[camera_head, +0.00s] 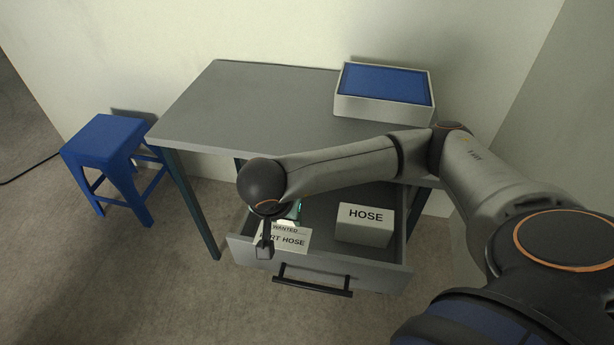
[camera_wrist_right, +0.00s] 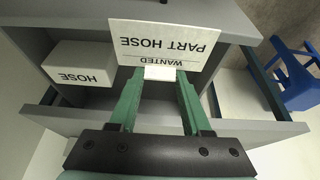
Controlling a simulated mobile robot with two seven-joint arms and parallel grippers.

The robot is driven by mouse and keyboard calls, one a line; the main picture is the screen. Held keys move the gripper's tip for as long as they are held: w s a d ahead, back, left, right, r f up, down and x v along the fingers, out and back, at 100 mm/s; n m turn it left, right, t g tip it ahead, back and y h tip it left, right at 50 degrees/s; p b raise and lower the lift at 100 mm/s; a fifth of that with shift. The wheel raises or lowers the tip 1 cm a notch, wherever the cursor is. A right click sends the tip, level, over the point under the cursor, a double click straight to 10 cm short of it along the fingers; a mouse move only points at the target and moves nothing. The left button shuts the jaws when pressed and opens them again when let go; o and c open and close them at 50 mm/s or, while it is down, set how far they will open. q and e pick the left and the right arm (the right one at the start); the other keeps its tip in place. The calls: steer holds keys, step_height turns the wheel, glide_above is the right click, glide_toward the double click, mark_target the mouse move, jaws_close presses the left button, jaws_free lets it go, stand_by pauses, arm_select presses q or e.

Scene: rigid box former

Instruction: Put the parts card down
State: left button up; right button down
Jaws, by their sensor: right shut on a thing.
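The parts card (camera_head: 292,240) is white with black print reading "WANTED" and "PART HOSE". My right gripper (camera_head: 291,220) is shut on the card at its "WANTED" edge; the hand partly hides the card in the head view. In the right wrist view the card (camera_wrist_right: 165,40) extends out from between the green fingertips (camera_wrist_right: 160,74). The card is over the front left of the open drawer (camera_head: 385,274), near its front panel. I cannot tell whether it touches the drawer. My left gripper is not in view.
A white box labelled HOSE (camera_head: 364,225) stands in the drawer, right of the card; it also shows in the wrist view (camera_wrist_right: 80,75). The grey table (camera_head: 240,105) carries a white bin with a blue top (camera_head: 383,108). A blue stool (camera_head: 103,138) stands left. Much of the tabletop is clear.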

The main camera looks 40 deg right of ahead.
steer(key=w+d+f+b, duration=0.1)
steer(key=w+d+f, duration=0.2)
steer(key=w+f, duration=0.1)
steer(key=w+d+f, duration=0.4)
steer(key=shift+w+d+f+b, duration=0.1)
steer(key=shift+w+b, duration=0.05)
steer(key=shift+b, duration=0.25)
steer(key=shift+w+d+f, duration=0.25)
steer(key=shift+f, duration=0.1)
step_height(320, 180, down, 3)
steer(key=shift+f+b, duration=0.1)
steer(key=shift+b, duration=0.35)
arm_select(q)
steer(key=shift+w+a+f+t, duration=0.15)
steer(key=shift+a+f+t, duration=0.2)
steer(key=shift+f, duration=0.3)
